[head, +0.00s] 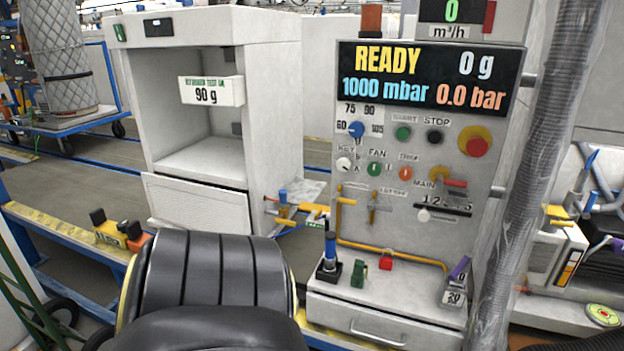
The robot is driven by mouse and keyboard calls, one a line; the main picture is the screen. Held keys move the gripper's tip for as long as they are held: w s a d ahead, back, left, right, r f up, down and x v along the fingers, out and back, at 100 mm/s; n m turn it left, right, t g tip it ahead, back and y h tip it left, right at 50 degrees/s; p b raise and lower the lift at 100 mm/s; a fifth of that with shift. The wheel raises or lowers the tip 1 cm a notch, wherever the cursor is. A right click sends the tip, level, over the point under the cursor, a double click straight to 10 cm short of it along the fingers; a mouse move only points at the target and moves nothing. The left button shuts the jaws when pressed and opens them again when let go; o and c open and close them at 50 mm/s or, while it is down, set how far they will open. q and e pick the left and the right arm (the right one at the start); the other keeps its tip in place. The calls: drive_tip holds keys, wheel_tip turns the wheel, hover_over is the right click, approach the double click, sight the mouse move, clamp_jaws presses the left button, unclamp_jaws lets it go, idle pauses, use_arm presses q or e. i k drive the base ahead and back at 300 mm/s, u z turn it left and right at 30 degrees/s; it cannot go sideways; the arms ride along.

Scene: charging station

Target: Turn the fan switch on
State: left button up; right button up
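The fan switch (375,169) is a small green knob under the "FAN" label on the grey control panel (345,215). It is in the middle of the panel in the head view, between a white key knob (343,164) and an orange-red knob (404,171). The switch is too small to tell its setting for sure. Nothing covers it or touches it. Neither my left nor my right gripper is in view.
The display (428,78) above the switches reads READY. A red emergency button (476,147) is to the right. A yellow pipe (390,252) and small tools stand below on the panel's ledge. A wrapped column (535,170) borders the right side. The panel's front is clear.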

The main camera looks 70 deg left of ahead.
sight(373, 169)
drive_tip(key=k, duration=0.95)
drive_tip(key=u, duration=2.2)
drive_tip(key=i, duration=1.65)
